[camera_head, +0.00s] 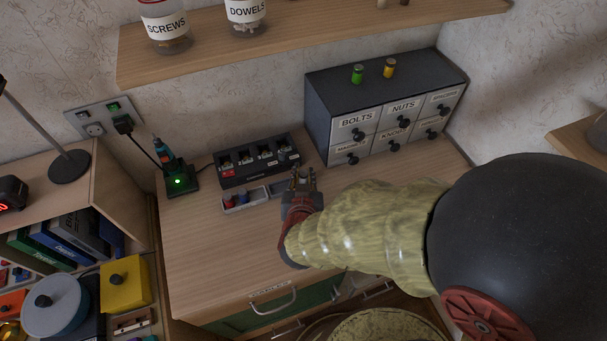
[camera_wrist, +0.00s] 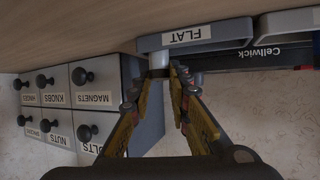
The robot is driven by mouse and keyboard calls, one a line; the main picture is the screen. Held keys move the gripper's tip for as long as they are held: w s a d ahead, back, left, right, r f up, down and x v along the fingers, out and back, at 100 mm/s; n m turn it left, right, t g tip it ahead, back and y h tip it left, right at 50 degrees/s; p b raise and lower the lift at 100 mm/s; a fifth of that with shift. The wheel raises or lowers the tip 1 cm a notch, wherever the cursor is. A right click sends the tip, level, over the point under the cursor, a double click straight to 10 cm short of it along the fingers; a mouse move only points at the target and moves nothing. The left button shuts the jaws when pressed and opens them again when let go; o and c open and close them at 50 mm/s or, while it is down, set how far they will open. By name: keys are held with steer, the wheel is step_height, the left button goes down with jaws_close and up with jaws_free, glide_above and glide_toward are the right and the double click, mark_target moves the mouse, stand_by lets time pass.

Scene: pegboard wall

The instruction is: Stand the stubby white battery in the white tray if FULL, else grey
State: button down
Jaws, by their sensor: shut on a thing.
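My gripper (camera_head: 302,176) is at the right end of the trays, beside the grey tray. In the wrist view, which is upside down, its fingers (camera_wrist: 157,84) are closed on a short whitish cylinder, the stubby white battery (camera_wrist: 160,61). The battery is next to the end of the grey tray (camera_wrist: 240,29), labelled FLAT; I cannot tell whether it touches it. The white tray (camera_head: 245,206) is left of the grey one and holds a red and a blue battery. A corner of the white tray (camera_wrist: 285,24) shows in the wrist view. No charge reading on the battery is legible.
A black charger (camera_head: 258,178) with several bays stands behind the trays, a red mark at its left bay. A drawer cabinet (camera_head: 362,105) stands behind right, with green and yellow batteries on top. The desk front is clear.

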steer(key=c, duration=1.7)
jaws_free()
steer(key=shift+o, duration=0.2)
steer(key=shift+s+r, duration=0.1)
steer(key=shift+r, duration=0.1)
steer(key=p+v, duration=0.5)
steer(key=v, duration=0.6)
steer(key=shift+s, duration=0.35)
steer(key=shift+r, duration=0.1)
steer(key=w+r+g+y, duration=0.4)
steer(key=r, duration=0.7)
steer(key=s+d+r+g+h, duration=0.1)
steer(key=s+d, duration=0.4)
steer(key=d, duration=0.6)
steer(key=s+d+r+g+h, duration=0.2)
steer(key=s+d, duration=0.4)
steer(key=d, duration=0.5)
step_height(320, 180, up, 2)
steer(key=shift+d+r+m+h, duration=0.1)
steer(key=shift+d+m+h, duration=0.25)
steer(key=shift+h, duration=0.55)
